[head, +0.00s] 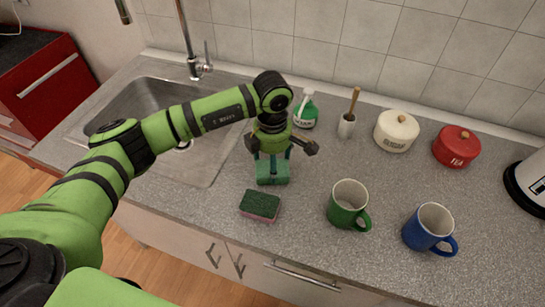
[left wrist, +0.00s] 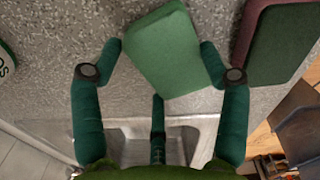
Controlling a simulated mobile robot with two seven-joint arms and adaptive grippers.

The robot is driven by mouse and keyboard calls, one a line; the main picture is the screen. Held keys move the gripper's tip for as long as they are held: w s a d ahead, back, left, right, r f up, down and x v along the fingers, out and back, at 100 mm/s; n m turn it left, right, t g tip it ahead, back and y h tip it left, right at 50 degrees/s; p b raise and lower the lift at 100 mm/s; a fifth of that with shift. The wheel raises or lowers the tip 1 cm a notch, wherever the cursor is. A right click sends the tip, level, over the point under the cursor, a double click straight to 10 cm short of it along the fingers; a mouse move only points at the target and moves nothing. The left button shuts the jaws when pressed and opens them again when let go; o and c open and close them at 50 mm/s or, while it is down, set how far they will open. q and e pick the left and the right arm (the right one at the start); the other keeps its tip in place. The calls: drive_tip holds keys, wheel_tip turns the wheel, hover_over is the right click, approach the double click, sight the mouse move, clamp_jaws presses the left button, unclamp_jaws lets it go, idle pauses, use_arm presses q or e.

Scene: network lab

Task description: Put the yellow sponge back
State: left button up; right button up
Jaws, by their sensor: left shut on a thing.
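My left gripper (head: 272,165) points down over the counter, just right of the sink. It is shut on a green-faced sponge (head: 271,178), which also shows between the fingertips in the left wrist view (left wrist: 162,58). Only green faces of it show; I see no yellow. I cannot tell whether it touches the counter. A second sponge, dark green on top with a pink underside (head: 260,206), lies flat on the counter just in front of the held one. It also shows at the upper right of the left wrist view (left wrist: 283,40). My right gripper is not in view.
The sink (head: 205,165) lies left, its faucet (head: 198,68) behind. A green soap bottle (head: 306,112) and brush holder (head: 346,127) stand behind the gripper. A green mug (head: 347,207), blue mug (head: 426,230), white canister (head: 396,132) and red canister (head: 456,148) stand right. Counter between mugs and canisters is clear.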

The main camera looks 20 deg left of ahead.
use_arm(q)
drive_tip(key=shift+f, duration=0.1)
drive_tip(key=shift+f+b, duration=0.15)
drive_tip(key=shift+b, duration=0.15)
drive_tip(key=o, duration=1.1)
drive_tip(key=shift+r+p, duration=0.3)
wheel_tip(320, 180, up, 12)
drive_tip(key=b, duration=0.4)
